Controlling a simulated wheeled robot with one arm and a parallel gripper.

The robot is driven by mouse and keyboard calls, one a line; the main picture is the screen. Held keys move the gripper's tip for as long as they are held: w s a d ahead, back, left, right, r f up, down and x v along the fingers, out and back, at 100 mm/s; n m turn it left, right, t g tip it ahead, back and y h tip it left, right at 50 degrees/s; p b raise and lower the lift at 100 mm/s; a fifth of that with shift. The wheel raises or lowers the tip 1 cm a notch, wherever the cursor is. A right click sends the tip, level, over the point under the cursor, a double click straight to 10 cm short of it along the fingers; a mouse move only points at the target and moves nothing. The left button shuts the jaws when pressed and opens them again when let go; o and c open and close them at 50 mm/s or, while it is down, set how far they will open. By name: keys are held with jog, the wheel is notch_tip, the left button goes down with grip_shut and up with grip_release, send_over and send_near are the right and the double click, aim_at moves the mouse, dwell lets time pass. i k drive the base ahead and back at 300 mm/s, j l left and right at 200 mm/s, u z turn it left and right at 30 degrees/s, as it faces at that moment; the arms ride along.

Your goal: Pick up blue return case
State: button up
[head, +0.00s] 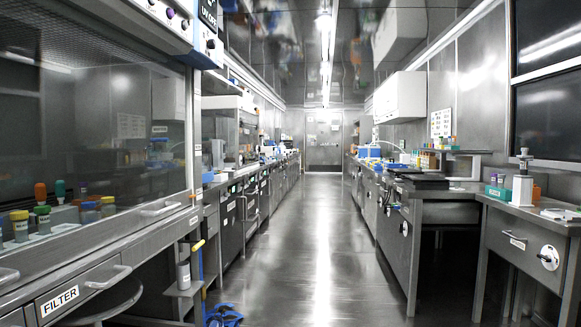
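I cannot single out the blue return case with certainty. A blue box-like thing (369,151) stands on the right-hand bench well down the aisle, too small to read any label. A blue tangled object (223,315) lies on the floor at the lower left, cut off by the frame's bottom. My gripper is not in view.
A long, clear steel floor aisle (322,230) runs to a closed far door (324,150). A bench (530,225) with a stool-like gap beneath juts in at right.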

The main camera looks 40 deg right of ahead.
aim_at(390, 165)
jog(key=z, duration=1.8)
jog(key=i+u, duration=0.3)
jog(key=i, duration=3.3)
